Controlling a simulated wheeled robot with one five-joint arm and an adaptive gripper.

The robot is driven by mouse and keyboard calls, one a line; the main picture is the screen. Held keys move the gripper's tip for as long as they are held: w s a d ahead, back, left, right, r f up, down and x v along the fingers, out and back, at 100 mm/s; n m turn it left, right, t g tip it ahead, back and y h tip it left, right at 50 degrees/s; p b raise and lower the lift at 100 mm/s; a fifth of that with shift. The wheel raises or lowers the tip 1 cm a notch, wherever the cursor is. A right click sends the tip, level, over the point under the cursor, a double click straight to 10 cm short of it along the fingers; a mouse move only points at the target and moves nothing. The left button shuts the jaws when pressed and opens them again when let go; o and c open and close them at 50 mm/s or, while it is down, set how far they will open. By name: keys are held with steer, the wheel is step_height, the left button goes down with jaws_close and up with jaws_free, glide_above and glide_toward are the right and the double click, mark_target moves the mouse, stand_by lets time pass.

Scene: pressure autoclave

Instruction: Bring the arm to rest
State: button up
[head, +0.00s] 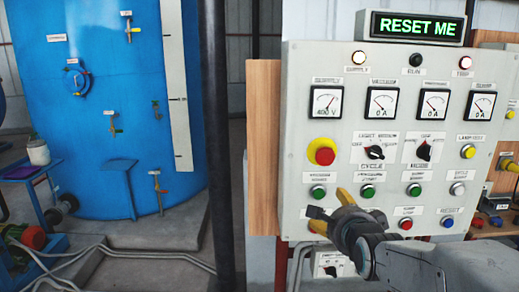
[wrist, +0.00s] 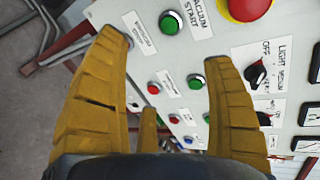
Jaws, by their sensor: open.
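A green button (wrist: 171,22) beside a "VACUUM START" label shows between and beyond the fingertips. My arm comes in from the lower right in the head view and hides part of the panel's lower edge. Whether a fingertip touches the panel I cannot tell.
The panel carries a red emergency button (head: 321,152), black selector knobs (head: 375,152), a blue button (head: 447,222) and several gauges. A lit "RESET ME" sign (head: 417,27) sits on top. A dark post (head: 220,140) and blue tank (head: 110,110) stand left.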

steer(key=s+f+n+g, duration=0.7)
steer(key=s+f+n, duration=0.4)
steer(key=f+n, duration=0.2)
steer(key=s+n+g, duration=0.3)
steer(key=s+n, duration=0.4)
steer(key=s, duration=1.2)
steer(key=shift+r, duration=0.4)
steer(key=shift+a, duration=0.1)
steer(key=shift+c, duration=0.4)
